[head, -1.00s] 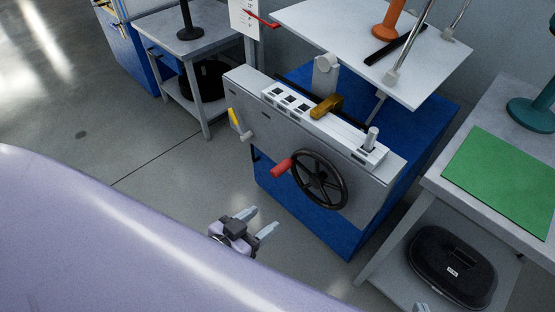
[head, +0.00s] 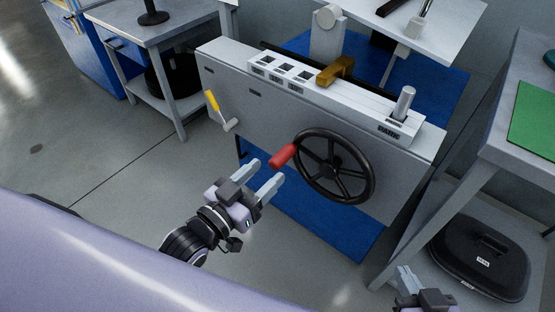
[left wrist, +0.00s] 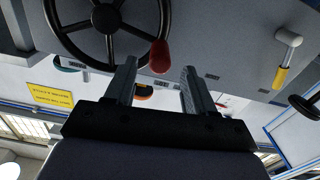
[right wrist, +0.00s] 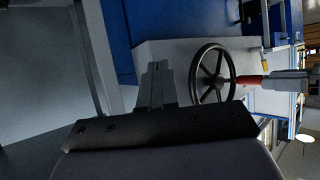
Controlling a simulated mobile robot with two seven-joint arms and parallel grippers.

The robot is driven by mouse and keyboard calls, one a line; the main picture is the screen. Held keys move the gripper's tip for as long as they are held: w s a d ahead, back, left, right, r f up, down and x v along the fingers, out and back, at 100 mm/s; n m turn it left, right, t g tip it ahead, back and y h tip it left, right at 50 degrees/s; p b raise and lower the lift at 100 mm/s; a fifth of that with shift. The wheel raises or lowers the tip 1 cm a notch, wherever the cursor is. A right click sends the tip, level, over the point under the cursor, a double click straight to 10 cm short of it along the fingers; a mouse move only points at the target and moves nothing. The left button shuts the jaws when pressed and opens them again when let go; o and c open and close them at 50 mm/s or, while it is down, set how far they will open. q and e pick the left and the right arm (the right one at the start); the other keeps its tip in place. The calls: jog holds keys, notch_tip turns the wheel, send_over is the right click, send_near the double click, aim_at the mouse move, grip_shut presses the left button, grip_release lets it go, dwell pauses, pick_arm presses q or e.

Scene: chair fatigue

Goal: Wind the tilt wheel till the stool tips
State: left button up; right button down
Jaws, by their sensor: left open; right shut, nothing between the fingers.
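The black tilt wheel (head: 334,166) with its red handle knob (head: 283,156) is on the front of the grey machine panel (head: 270,125). The wheel also shows in the left wrist view (left wrist: 107,20) and the right wrist view (right wrist: 211,74). My left gripper (head: 262,175) is open and empty, just below and left of the red knob. In the left wrist view the knob (left wrist: 159,57) appears between and beyond the fingertips, and I see no contact. My right gripper (head: 405,278) is shut and empty at the lower right, apart from the wheel. The stool is not clearly identifiable.
A crank with a yellow grip (head: 212,101) sits left on the panel. A brass-coloured block (head: 336,71) and a metal post (head: 403,102) stand on the panel's top. A side table (head: 490,150) with a black case (head: 483,262) on its lower shelf stands at the right.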

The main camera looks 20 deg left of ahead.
aim_at(273, 163)
pick_arm(q)
jog(key=shift+b+x, duration=0.65)
jog(key=shift+x, duration=2.3)
pick_arm(e)
jog(key=shift+w+a+f+y, duration=0.15)
jog(key=shift+a+y, duration=0.15)
jog(key=shift+a, duration=0.15)
pick_arm(q)
grip_shut()
jog(key=shift+r+m+p, duration=0.3)
jog(key=shift+r+p, duration=0.15)
jog(key=shift+p, duration=0.35)
jog(key=shift+d+r+p, duration=0.1)
jog(key=shift+r+p, duration=0.15)
jog(key=shift+p, duration=0.25)
jog(key=shift+s+d+r+m+p, duration=0.1)
jog(key=shift+d+r+m+p, duration=0.15)
jog(key=shift+m+p, duration=0.65)
pick_arm(e)
jog(key=d, duration=0.1)
jog(key=s+d, duration=0.1)
jog(key=d+f+h, duration=0.1)
jog(key=shift+s+m+g, duration=0.15)
jog(key=shift+m+g, duration=0.15)
